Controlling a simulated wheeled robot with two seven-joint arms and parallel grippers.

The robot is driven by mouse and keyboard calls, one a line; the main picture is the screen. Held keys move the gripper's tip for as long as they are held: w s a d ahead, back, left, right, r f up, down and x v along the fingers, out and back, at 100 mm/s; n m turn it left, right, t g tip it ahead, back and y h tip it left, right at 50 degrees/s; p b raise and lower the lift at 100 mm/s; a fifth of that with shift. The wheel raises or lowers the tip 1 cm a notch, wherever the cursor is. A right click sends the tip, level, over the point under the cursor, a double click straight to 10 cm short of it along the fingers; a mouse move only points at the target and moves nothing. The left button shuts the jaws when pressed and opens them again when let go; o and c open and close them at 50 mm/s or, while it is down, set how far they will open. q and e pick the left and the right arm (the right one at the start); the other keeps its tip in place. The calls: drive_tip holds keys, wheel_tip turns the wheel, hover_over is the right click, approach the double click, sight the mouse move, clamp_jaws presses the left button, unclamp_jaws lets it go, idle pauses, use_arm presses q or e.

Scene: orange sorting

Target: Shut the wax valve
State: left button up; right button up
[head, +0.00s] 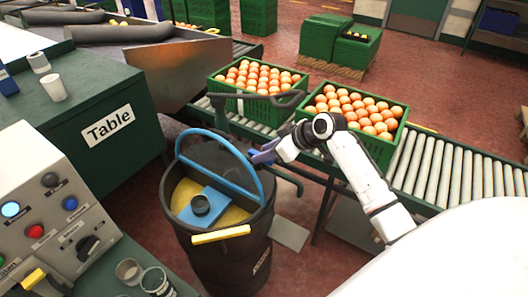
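A dark drum (225,262) stands on the floor in the middle, with a label on its side too small to read surely. Yellow contents show inside it, with a blue plate and a dark round cup (201,205) on top. A blue hoop (225,144) arches over the drum. A yellow bar (221,234) lies across its near rim; I cannot tell whether this is the wax valve handle. My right gripper (262,153) is beside the hoop's upper right side; whether it touches the hoop or how far its fingers are apart is unclear. My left gripper is out of view.
A control panel (40,215) with buttons, a knob and a yellow lever (44,282) stands at left. The green table (85,105) is behind it. Green crates of oranges (238,103) (388,147) sit at the roller conveyor (440,172). Cups stand at bottom left.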

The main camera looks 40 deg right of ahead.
drive_tip(key=shift+w+a+f, duration=0.1)
drive_tip(key=shift+w+f, duration=0.1)
drive_tip(key=shift+f, duration=0.05)
clamp_jaws()
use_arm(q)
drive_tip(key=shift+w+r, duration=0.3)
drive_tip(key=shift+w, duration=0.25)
